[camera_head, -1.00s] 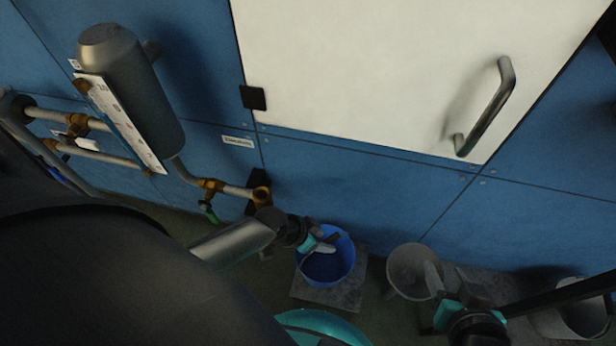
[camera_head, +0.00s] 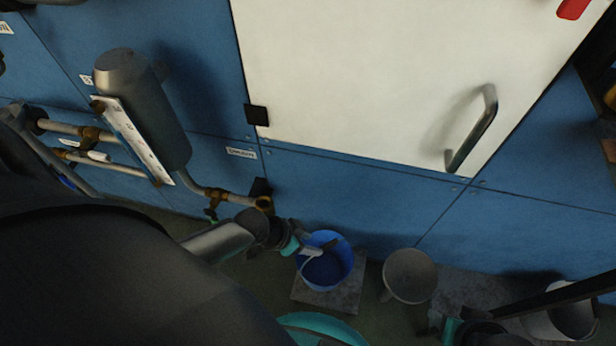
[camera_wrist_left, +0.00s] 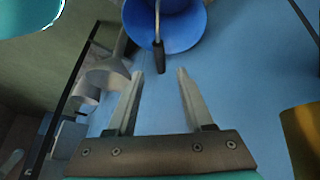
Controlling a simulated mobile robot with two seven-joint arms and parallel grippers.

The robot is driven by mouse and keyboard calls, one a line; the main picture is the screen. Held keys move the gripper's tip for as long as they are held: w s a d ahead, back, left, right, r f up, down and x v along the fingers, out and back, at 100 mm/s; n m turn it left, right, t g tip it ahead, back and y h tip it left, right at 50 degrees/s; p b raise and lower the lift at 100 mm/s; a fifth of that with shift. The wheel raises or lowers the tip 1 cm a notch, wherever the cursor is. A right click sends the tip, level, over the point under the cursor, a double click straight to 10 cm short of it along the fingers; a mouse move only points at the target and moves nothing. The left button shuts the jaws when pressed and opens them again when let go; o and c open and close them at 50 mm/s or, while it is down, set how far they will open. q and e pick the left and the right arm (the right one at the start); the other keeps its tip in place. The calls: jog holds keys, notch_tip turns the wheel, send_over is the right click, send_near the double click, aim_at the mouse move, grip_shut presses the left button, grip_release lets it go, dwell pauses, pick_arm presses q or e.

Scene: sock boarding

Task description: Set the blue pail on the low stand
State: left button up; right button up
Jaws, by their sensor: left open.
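The blue pail (camera_head: 322,272) stands upright on a grey square slab, the low stand (camera_head: 345,297), on the floor by the blue wall. Its handle with a dark grip leans over its opening. My left gripper (camera_head: 308,251) is at the pail's upper left rim, open. In the left wrist view its two fingers (camera_wrist_left: 160,75) are apart with nothing between them, and the pail (camera_wrist_left: 180,30) with its dark handle grip is just beyond the tips. My right gripper (camera_head: 445,328) shows only partly at the bottom right, and its fingers are not clear.
A pale grey funnel-like vessel (camera_head: 410,276) stands right of the slab. A whitish bucket (camera_head: 575,318) stands at the far right, partly behind a dark bar. A pipe with brass valves (camera_head: 215,195) runs along the wall left of the pail. A white door (camera_head: 380,70) is above.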

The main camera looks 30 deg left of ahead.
pick_arm(q)
jog(key=s+d+r, duration=0.2)
jog(key=d+r, duration=0.2)
jog(key=r, duration=0.2)
jog(key=s+a+r+n+y, duration=0.3)
jog(key=a+r, duration=0.1)
jog(key=r, duration=0.2)
jog(key=shift+r+g+y, duration=0.3)
jog(key=shift+r+y, duration=0.1)
jog(key=shift+w+d, duration=0.1)
